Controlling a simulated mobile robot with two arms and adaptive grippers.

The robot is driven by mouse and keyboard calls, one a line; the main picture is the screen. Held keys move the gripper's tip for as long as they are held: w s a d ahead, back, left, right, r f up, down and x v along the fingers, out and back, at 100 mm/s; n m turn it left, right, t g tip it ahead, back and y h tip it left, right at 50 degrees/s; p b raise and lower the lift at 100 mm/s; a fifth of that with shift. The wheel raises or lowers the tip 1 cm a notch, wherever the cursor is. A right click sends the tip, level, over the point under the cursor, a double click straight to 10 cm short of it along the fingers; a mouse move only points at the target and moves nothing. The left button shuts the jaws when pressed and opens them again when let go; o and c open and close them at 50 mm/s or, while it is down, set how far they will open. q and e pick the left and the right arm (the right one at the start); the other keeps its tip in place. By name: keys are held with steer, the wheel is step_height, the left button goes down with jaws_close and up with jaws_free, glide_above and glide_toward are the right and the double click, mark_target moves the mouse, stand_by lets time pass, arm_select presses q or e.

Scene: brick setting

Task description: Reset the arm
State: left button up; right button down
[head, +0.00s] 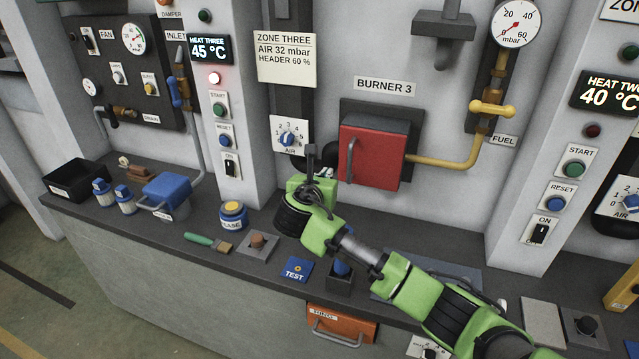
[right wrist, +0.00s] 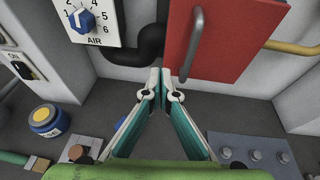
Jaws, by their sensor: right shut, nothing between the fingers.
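My right arm comes in from the lower right in the head view, green and black. Its gripper (head: 320,172) is above the counter, in front of the wall just left of the red burner door (head: 372,155). In the right wrist view the two fingers of the gripper (right wrist: 163,78) meet at their tips, shut and empty. There the tips appear just below the red door (right wrist: 222,40) and its grey handle; I cannot tell whether they touch it. My left gripper is not in view.
The counter (head: 262,270) holds a grease tin (head: 233,215), a green-handled brush (head: 208,242), a blue TEST card (head: 296,270), a blue-lidded container (head: 167,190) and a black tray (head: 77,180). The AIR dial (head: 288,138) is left of the door. A yellow pipe (head: 450,160) runs right.

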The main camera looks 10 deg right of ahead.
steer(key=a+v, duration=0.1)
steer(key=v, duration=0.4)
steer(key=s+a+f+m+g+y, duration=0.2)
steer(key=s+f+m+g+y, duration=0.3)
steer(key=s+f+m, duration=1.1)
steer(key=s+d+f+m+g+y, duration=0.1)
steer(key=s+d+f+m, duration=0.2)
steer(key=s, duration=0.6)
steer(key=s+d+f+m+g, duration=0.1)
steer(key=s+f+m+g, duration=0.15)
steer(key=s+m, duration=0.45)
steer(key=s+d+f+m+g+y, duration=0.1)
steer(key=s+f+m, duration=0.15)
steer(key=s, duration=0.95)
step_height(320, 180, down, 30)
steer(key=s+b, duration=0.2)
steer(key=b, duration=0.2)
arm_select(q)
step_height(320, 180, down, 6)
steer(key=b, duration=0.2)
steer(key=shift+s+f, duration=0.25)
arm_select(e)
steer(key=s+d+f+g, duration=0.2)
steer(key=s+d+f, duration=0.1)
steer(key=s+f, duration=1.4)
steer(key=shift+d+f+n, duration=0.2)
steer(key=shift+f+n, duration=0.15)
steer(key=shift+f, duration=0.4)
